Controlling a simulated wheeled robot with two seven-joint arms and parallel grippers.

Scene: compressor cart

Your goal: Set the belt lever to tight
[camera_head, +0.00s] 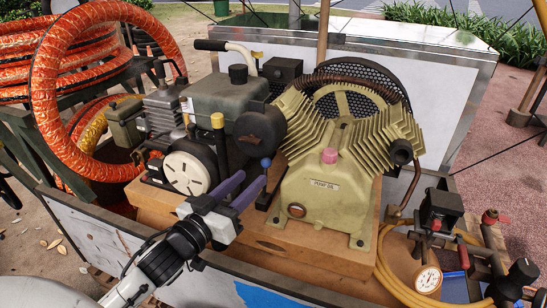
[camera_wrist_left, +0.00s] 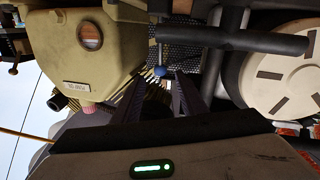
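A lever with a blue ball knob (camera_head: 266,163) stands between the engine and the olive compressor pump; I take it to be the belt lever. Its knob also shows in the left wrist view (camera_wrist_left: 160,71), at the end of a dark rod. My left gripper (camera_head: 252,177) is open, with its two purple-grey fingers apart and pointing at the lever. In the left wrist view the fingers (camera_wrist_left: 160,78) lie on either side of the knob's line, with the knob near the tips. Contact cannot be told. No tight marking is readable. My right gripper is out of view.
The olive pump (camera_head: 335,180) stands right of the gripper. The engine (camera_head: 225,95), its white round cover (camera_head: 188,172) and a yellow-topped post (camera_head: 217,121) are close on the left. Orange hose coils (camera_head: 50,95) hang far left. A gauge (camera_head: 428,279) and yellow hose are front right.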

